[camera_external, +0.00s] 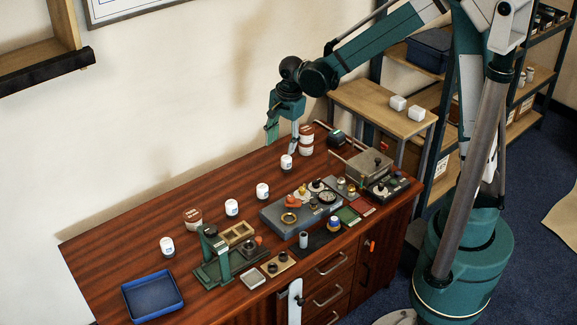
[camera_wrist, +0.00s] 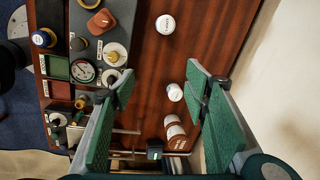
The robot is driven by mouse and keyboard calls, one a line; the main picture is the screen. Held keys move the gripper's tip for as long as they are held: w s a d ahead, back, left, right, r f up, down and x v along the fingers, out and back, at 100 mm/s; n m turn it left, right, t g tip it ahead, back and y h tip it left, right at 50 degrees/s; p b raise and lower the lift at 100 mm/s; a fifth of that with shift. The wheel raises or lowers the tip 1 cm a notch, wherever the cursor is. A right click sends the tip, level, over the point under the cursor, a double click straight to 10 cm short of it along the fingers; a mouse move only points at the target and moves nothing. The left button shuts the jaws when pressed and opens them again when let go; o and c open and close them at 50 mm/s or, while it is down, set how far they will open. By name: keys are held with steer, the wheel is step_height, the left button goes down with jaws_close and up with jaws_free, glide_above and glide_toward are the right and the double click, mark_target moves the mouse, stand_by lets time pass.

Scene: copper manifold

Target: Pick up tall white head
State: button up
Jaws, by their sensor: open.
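My gripper (camera_external: 281,138) is open and empty above the back part of the table. Its two green fingers also show in the wrist view (camera_wrist: 160,84), spread wide. A small white labelled jar (camera_external: 286,162) stands just below the fingertips; a white jar between the fingers shows in the wrist view (camera_wrist: 175,92). Other white jars stand in a row toward the front left: one (camera_external: 262,190), another (camera_external: 231,207) and one near the blue tray (camera_external: 167,246). I cannot tell which is the tall white head.
Brown-and-white jars (camera_external: 306,140) stand behind the gripper, near a grey box (camera_external: 367,168). The grey plate holds an orange part (camera_external: 291,201) and a gauge (camera_external: 327,197). A green press (camera_external: 215,252) and blue tray (camera_external: 152,296) stand front left. The wall borders the table's left side.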

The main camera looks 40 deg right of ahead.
mark_target(262, 186)
steer(key=a+f+m, duration=0.1)
steer(key=a+f, duration=0.1)
steer(key=f, duration=0.2)
steer(key=w+a+f+m+g, duration=0.1)
steer(key=a+f+m, duration=0.1)
steer(key=a+f, duration=0.1)
steer(key=w+a+f+m, duration=0.1)
steer(key=a+f, duration=0.2)
steer(key=f, duration=0.2)
steer(key=shift+w+f+g+h+b, duration=0.25)
steer(key=shift+g+h+b, duration=0.05)
steer(key=shift+b, duration=0.1)
steer(key=shift+f, duration=0.1)
steer(key=shift+f, duration=1.2)
steer(key=shift+f+b, duration=0.1)
steer(key=shift+b, duration=0.2)
steer(key=shift+s+f+b, duration=0.15)
steer(key=shift+f+b, duration=0.6)
steer(key=shift+f, duration=1.75)
steer(key=shift+c, duration=0.4)
steer(key=c, duration=0.9)
